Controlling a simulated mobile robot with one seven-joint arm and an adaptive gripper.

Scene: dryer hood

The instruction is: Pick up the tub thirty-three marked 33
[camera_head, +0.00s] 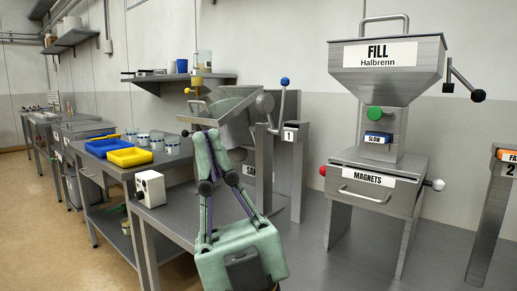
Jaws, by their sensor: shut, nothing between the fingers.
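Several small pale tubs with bluish bands stand on the metal table at the left, behind the trays. One tub (172,146) is at the right end of the group, and another tub (143,139) is further left. Their markings are too small to read, so I cannot tell which is 33. My gripper (207,134) is large in the foreground, pale green, pointing up and away, with its fingers together and empty. It appears to the right of the tubs in the picture, apart from them. It hides part of the bench and the machine behind it.
A blue tray (101,147) and a yellow tray (130,157) sit before the tubs. A white box (151,188) stands on the nearer bench. A tilted metal hopper (232,110) is behind my gripper. The FILL hopper (388,75) and MAGNETS drawer (372,188) stand at right. Floor shows at left.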

